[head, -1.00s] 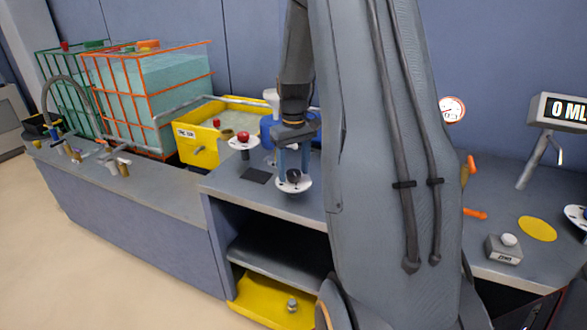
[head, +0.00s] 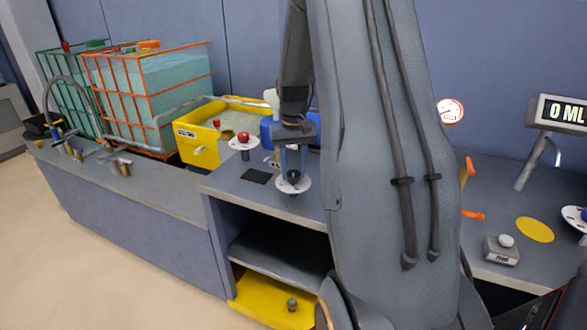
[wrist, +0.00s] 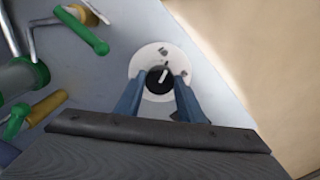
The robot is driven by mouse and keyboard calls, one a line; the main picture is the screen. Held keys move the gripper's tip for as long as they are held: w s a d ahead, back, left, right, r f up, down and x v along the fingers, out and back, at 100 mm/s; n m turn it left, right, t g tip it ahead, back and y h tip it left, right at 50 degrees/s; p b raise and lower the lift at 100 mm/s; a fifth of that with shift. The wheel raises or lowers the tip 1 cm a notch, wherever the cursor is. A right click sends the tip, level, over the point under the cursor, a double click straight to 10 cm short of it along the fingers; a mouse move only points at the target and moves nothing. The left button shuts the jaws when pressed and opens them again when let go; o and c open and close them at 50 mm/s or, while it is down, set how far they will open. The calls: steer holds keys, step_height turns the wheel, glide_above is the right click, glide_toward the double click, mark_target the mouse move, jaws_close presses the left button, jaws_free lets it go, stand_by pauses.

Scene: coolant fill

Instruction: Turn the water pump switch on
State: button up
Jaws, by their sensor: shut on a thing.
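The pump switch is a black rotary knob (wrist: 159,79) with a white pointer mark, on a round white plate (wrist: 157,55) with small dark markings too small to read. In the head view the plate (head: 294,187) lies on the counter near its front edge. My gripper (wrist: 158,92) points down with its two blue fingers on either side of the knob, shut on it. In the head view my gripper (head: 293,174) stands over the plate. The knob's pointer tilts up and to the right in the wrist view.
A red button (head: 243,138) on a white plate stands left of my gripper, by a dark square (head: 255,176). Behind are a yellow tub (head: 197,150) and an orange-caged tank (head: 150,90). Green-handled pipes (wrist: 85,30) show at the wrist view's left. My arm hides the middle counter.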

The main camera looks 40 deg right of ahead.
mark_target(294, 173)
steer(key=m+p, duration=0.1)
steer(key=m, duration=0.5)
steer(key=shift+r+m, duration=0.1)
steer(key=shift+m, duration=0.2)
steer(key=m, duration=0.5)
steer(key=shift+w, duration=0.1)
steer(key=shift+m, duration=0.4)
steer(key=o, duration=1)
steer(key=shift+o, duration=0.2)
steer(key=shift+r+b, duration=0.65)
steer(key=shift+r, duration=3.25)
